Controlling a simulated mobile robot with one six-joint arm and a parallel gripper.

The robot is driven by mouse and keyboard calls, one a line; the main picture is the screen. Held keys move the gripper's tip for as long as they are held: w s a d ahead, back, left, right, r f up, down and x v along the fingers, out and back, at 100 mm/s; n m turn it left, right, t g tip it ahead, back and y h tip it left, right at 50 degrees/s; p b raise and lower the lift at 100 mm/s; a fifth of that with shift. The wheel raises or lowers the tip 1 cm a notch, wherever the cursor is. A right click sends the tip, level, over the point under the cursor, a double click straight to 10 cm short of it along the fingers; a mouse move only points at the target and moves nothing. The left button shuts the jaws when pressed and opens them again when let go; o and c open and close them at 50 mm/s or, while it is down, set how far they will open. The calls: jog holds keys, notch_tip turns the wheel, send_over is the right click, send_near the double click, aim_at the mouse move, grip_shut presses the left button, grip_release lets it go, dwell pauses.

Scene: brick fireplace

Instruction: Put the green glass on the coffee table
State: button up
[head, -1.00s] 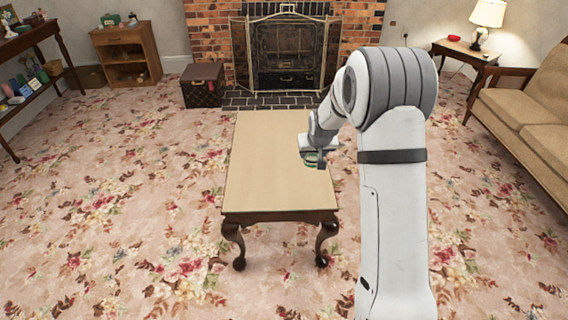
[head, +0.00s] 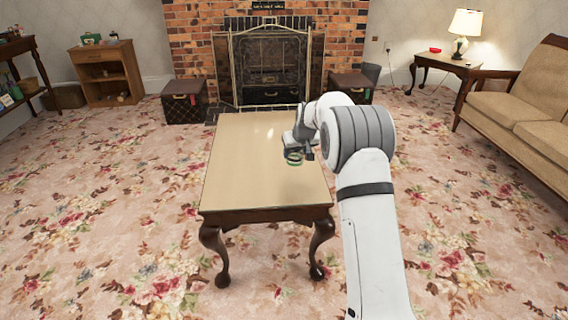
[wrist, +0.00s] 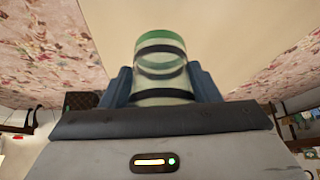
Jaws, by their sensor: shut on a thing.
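The green glass (wrist: 162,62) is between the two fingers of my gripper (wrist: 162,88) in the wrist view, clear with a green end and dark bands. My gripper is shut on it. In the head view the glass (head: 293,155) shows small below my gripper (head: 300,146), over the right part of the coffee table (head: 245,165). The table has a pale tan top and dark curved legs, and its top is otherwise bare. I cannot tell whether the glass touches the tabletop.
A brick fireplace with a metal screen (head: 268,65) stands behind the table, with a dark trunk (head: 184,102) at its left. A sofa (head: 530,105) and a side table with a lamp (head: 464,30) are at the right. Carpet around the table is clear.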

notch_tip(320, 180, down, 9)
jog(key=b, duration=0.3)
jog(key=shift+f, duration=0.15)
jog(key=o, duration=0.7)
jog(key=shift+f+b, duration=0.1)
jog(key=shift+b, duration=0.2)
jog(key=o, duration=0.5)
